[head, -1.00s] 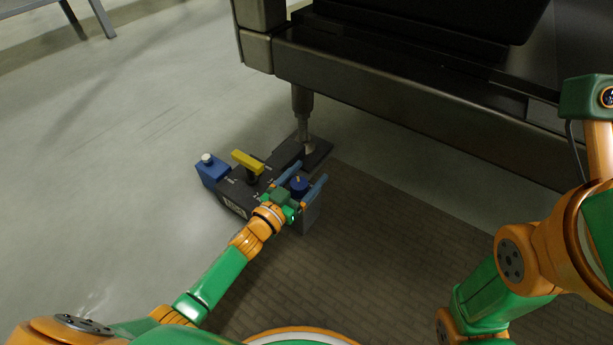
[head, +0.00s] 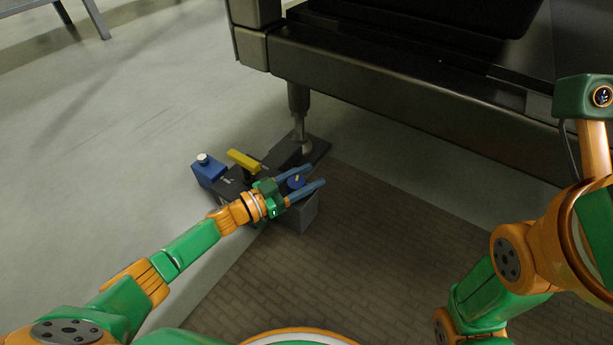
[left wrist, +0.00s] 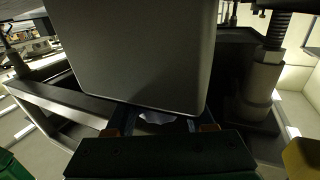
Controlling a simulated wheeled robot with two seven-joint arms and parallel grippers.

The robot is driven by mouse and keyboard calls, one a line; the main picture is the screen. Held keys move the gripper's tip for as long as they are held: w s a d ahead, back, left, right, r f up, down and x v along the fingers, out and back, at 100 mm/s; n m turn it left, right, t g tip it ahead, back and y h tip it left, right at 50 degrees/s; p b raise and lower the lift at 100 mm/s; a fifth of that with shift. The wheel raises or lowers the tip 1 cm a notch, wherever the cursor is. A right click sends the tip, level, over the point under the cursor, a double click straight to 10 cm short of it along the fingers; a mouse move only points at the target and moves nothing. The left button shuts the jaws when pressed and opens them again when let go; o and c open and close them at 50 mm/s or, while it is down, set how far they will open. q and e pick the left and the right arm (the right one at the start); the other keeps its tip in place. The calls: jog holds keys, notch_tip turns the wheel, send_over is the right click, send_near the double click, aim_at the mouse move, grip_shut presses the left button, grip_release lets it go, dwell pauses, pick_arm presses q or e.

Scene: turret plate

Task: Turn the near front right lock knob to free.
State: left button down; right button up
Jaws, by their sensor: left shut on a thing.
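The lock knob (head: 296,183) is a small round blue knob with a yellow mark on top. It sits on a grey block (head: 302,216) at the near right end of the dark fixture, beside the machine's foot. My left gripper (head: 318,175) is shut on the knob, one blue finger on each side, its fingers pointing right. In the left wrist view the grey block (left wrist: 140,50) fills the middle, and only a pale sliver shows between the fingers. Which setting the knob is at cannot be read. My right gripper is out of view.
A yellow handle (head: 243,160) and a blue box with a white button (head: 207,170) stand left of the knob. A machine leg (head: 299,105) and the large dark machine body (head: 400,105) rise behind. The brown mat (head: 370,250) is clear.

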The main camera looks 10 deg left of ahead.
aim_at(288, 188)
pick_arm(q)
jog(key=shift+c, duration=1.3)
grip_release()
jog(key=shift+s+a+r+p, duration=0.1)
jog(key=shift+s+a+p, duration=0.1)
jog(key=shift+p, duration=0.1)
jog(key=p+v, duration=0.3)
jog(key=v, duration=0.3)
jog(key=shift+r, duration=0.1)
jog(key=shift+s+a, duration=0.1)
jog(key=shift+s, duration=0.1)
